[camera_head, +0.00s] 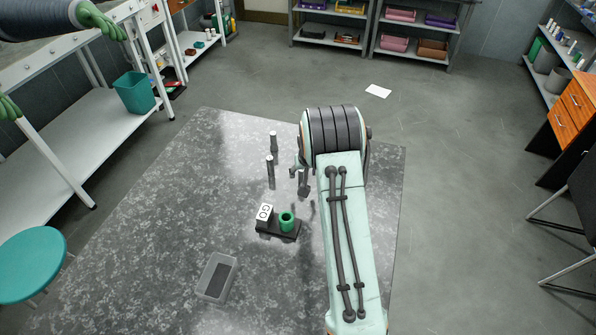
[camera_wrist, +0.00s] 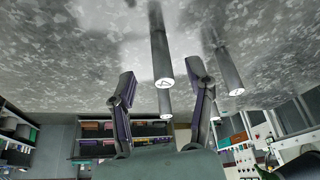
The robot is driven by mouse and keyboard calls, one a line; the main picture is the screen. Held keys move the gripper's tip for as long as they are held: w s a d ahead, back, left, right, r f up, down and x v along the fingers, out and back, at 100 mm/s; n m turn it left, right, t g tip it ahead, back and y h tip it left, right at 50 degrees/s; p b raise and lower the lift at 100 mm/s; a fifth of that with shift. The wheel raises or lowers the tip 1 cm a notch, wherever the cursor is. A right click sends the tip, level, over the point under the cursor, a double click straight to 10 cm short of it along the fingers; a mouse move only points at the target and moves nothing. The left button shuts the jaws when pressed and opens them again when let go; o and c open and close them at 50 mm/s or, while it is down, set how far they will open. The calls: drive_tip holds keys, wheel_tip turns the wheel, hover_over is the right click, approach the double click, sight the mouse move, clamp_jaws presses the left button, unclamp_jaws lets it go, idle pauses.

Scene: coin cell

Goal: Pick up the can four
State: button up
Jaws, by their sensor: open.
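Another can (camera_wrist: 229,70) is to the right, and one (camera_wrist: 166,105) is partly behind the middle can. In the head view, two upright cans (camera_head: 273,142) (camera_head: 270,171) stand left of my gripper (camera_head: 300,178); the third is unclear there.
A dark base (camera_head: 277,230) carries a white GO block (camera_head: 265,212) and a green cup-like piece (camera_head: 287,221). A grey tray (camera_head: 206,278) lies nearer the front of the speckled table (camera_head: 180,200). The table's left side is clear.

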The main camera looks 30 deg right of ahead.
sight(302, 179)
drive_tip(key=x, duration=0.6)
drive_tip(key=shift+w, duration=0.1)
clamp_jaws()
